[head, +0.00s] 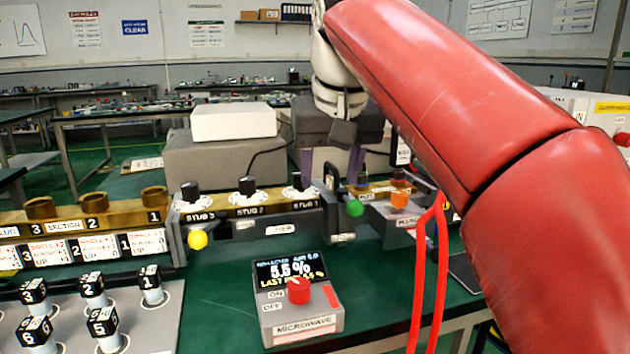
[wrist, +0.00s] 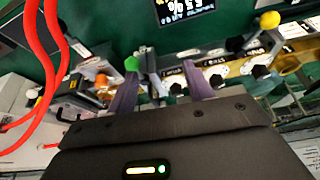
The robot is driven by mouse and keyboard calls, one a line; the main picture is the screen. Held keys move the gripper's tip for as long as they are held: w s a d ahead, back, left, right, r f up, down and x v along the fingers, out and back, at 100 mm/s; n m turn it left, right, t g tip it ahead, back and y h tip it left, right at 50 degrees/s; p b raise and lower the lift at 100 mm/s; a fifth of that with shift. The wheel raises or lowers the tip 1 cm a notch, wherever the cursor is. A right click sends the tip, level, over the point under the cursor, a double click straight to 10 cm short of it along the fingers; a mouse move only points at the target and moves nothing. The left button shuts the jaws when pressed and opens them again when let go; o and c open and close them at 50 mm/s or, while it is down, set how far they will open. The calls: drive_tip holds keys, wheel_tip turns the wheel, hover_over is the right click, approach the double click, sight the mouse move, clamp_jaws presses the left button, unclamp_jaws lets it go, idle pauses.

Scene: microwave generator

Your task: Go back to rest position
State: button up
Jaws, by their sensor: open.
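My gripper (head: 331,170) is over the bench near the right end of the stub section, its dark body and two purple fingers partly hidden behind the bench parts. In the wrist view my gripper (wrist: 162,88) shows its purple fingers spread apart. A grey upright metal piece shows between them, but I cannot tell how far from the fingers it is. Nothing appears held. The brass stub section (head: 262,206) carries several black knobs. The microwave control box (head: 300,321) has a red knob (head: 299,290) and a lit display (head: 290,270).
A yellow ball knob (head: 197,239) and a green ball knob (head: 355,208) stick out at the front. Red cables (head: 443,260) hang at the right. Numbered black-capped plugs (head: 102,322) stand on a grey plate at left. Green bench top is clear around the control box.

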drive_tip(key=s+d+f, duration=0.4)
drive_tip(key=s+f, duration=0.1)
drive_tip(key=f, duration=0.4)
drive_tip(key=s+d+f+m, duration=0.1)
drive_tip(key=s+d+f, duration=0.3)
drive_tip(key=f, duration=0.6)
drive_tip(key=s+d+f+m+t, duration=0.1)
drive_tip(key=s+d+f, duration=0.4)
drive_tip(key=s+f, duration=0.2)
wheel_tip(320, 180, down, 2)
drive_tip(key=shift+s+f+h, duration=0.2)
drive_tip(key=shift+s+h, duration=0.15)
drive_tip(key=shift+h, duration=0.05)
drive_tip(key=shift+r, duration=0.1)
